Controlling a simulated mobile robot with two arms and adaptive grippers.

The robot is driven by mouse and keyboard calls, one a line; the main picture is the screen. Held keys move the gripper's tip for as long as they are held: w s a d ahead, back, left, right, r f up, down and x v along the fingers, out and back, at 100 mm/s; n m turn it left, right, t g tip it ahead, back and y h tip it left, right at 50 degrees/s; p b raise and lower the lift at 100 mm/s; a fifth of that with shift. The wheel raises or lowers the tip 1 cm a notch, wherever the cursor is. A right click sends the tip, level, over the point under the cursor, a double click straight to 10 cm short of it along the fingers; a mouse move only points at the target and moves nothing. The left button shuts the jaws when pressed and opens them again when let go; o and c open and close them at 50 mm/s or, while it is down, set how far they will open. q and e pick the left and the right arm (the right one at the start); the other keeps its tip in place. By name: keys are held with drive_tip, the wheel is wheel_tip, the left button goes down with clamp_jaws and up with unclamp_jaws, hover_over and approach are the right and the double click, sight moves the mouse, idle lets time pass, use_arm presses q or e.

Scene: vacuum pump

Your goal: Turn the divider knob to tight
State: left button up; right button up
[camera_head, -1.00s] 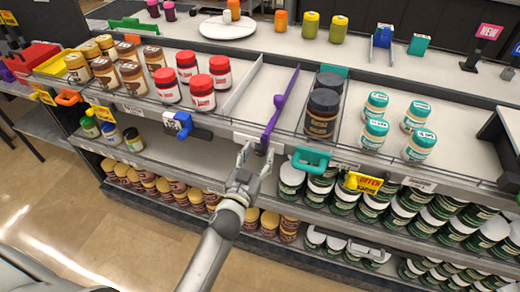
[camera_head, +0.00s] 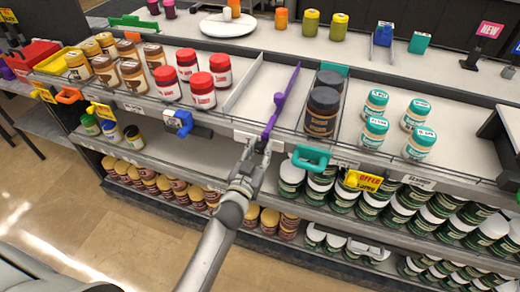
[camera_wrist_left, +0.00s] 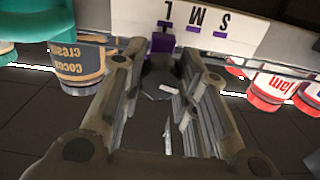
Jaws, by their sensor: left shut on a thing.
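The purple divider (camera_head: 284,100) runs front to back on the upper shelf, between the red-lidded jars and the dark-lidded jars. Its dark knob (camera_wrist_left: 158,80) is at its front end and shows between my fingers in the left wrist view. My left gripper (camera_head: 260,148) is at the shelf's front edge, shut on the knob, with a finger on each side; the fingers hide much of the knob in the head view. Behind the knob is a white plate (camera_wrist_left: 240,30) with upside-down letters and purple marks. I cannot read the knob's setting. My right gripper is not in view.
Red-lidded jars (camera_head: 202,92) stand left of the divider and dark-lidded jars (camera_head: 322,112) stand right. A teal handle (camera_head: 311,158) and a blue clip (camera_head: 179,123) sit on the shelf's front edge. Jars fill the lower shelf. The floor in front is clear.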

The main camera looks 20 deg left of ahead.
use_arm(q)
drive_tip(key=shift+m, duration=0.4)
drive_tip(key=m, duration=0.5)
drive_tip(key=shift+b, duration=0.4)
drive_tip(key=shift+c, duration=0.2)
drive_tip(key=m, duration=0.4)
drive_tip(key=m+b, duration=0.1)
drive_tip(key=m, duration=0.3)
drive_tip(key=shift+m, duration=0.3)
drive_tip(key=o, duration=1.1)
drive_tip(key=shift+c, duration=0.2)
drive_tip(key=shift+s, duration=0.1)
